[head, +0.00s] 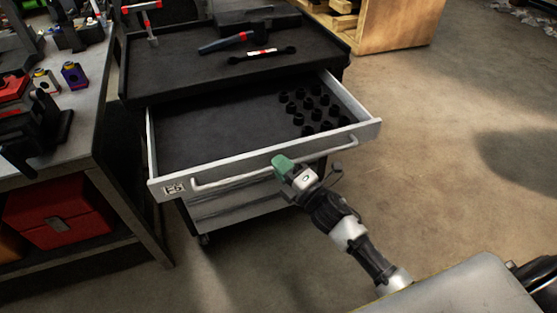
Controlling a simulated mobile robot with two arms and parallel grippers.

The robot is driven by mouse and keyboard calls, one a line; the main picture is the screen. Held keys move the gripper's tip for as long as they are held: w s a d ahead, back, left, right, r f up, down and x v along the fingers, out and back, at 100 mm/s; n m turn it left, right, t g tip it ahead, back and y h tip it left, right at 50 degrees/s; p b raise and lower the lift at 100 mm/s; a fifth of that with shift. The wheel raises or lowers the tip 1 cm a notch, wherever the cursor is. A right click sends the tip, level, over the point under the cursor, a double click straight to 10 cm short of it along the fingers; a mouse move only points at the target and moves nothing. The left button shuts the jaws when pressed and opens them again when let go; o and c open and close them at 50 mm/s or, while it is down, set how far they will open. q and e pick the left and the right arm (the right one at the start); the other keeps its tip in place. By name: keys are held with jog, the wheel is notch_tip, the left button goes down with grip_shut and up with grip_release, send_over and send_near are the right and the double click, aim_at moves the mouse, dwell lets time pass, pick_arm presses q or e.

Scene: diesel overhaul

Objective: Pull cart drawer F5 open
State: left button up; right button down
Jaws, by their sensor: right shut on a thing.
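The cart drawer F5 (220,168) stands pulled out from the dark tool cart (140,82), its inside showing. Its label plate (173,188) is at the left of the front; the small characters are hard to read. A long pale bar handle (232,180) runs along the drawer front. My right gripper (283,166) is shut on this handle near its middle, and its green-tipped end hides part of the bar. My left gripper is not in view.
Several black sockets (308,105) stand in the drawer's right part. Tools, including a black wrench (262,55), lie on the cart top. A workbench (82,125) with a red box (60,212) below is close on the left. The floor at right is clear.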

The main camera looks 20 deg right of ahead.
jog(key=shift+s, duration=0.6)
jog(key=c, duration=1.4)
grip_release()
jog(key=b+v, duration=0.2)
jog(key=v, duration=0.9)
jog(key=shift+w, duration=0.1)
